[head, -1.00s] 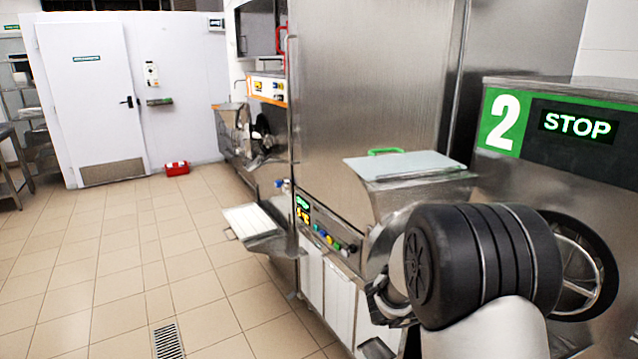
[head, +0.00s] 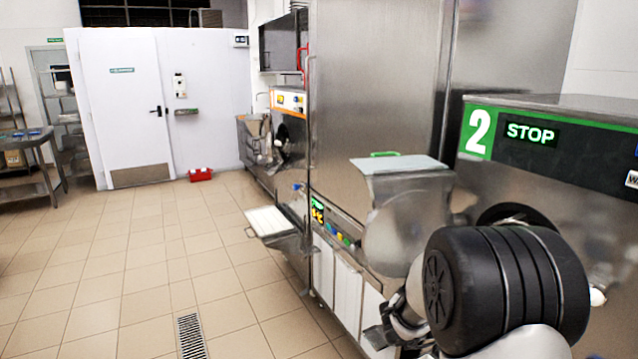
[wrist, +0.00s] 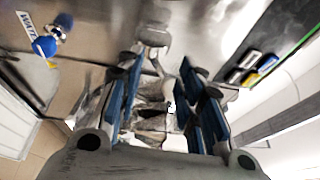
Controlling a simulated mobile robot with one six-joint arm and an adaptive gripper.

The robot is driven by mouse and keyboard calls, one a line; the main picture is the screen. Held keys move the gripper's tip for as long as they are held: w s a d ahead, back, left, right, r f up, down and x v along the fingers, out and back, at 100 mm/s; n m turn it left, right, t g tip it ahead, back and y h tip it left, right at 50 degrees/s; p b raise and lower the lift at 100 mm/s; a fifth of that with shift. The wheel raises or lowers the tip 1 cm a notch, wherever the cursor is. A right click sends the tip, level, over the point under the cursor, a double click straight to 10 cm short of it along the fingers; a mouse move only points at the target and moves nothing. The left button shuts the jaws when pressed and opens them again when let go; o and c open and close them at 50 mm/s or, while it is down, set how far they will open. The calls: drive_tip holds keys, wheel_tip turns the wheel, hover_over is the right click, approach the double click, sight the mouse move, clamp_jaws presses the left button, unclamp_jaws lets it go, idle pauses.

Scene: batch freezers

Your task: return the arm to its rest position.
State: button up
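My arm's thick black joint (head: 505,285) fills the lower right of the head view, in front of the freezer marked 2 (head: 478,132). The arm is bent there and its far part is mostly hidden behind the joint. My gripper (wrist: 160,72) shows in the wrist view. Its two blue-padded fingers stand apart, with a gap between them. I see nothing held between the pads; a blurred grey metal surface shows behind the gap.
Freezer 2 displays STOP and stands close beside my arm. A steel chute with a pale lid (head: 398,164) juts out to its left. A white shelf (head: 268,222) sticks out farther back. The tiled floor (head: 130,270) at left is clear up to the white door (head: 125,110).

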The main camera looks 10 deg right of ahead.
drive_tip(key=w+a+r+n+t+y, duration=0.5)
drive_tip(key=w+a+n+t+y, duration=0.25)
drive_tip(key=w+n+t, duration=0.25)
drive_tip(key=s+a+r+n+t+y, duration=0.25)
drive_tip(key=a+n+y, duration=0.65)
drive_tip(key=a, duration=0.6)
drive_tip(key=s+a+f+n+g+y, duration=0.3)
drive_tip(key=s+a+f+n, duration=0.1)
drive_tip(key=s+a+n, duration=0.65)
drive_tip(key=s+d+f+n+g, duration=0.1)
drive_tip(key=s+f+n+g, duration=0.1)
drive_tip(key=s, duration=0.7)
drive_tip(key=s+d+f+n+g, duration=0.2)
drive_tip(key=s+f+n+g, duration=0.1)
drive_tip(key=s, duration=0.7)
drive_tip(key=shift+f+n+h, duration=0.45)
drive_tip(key=shift+n, duration=0.3)
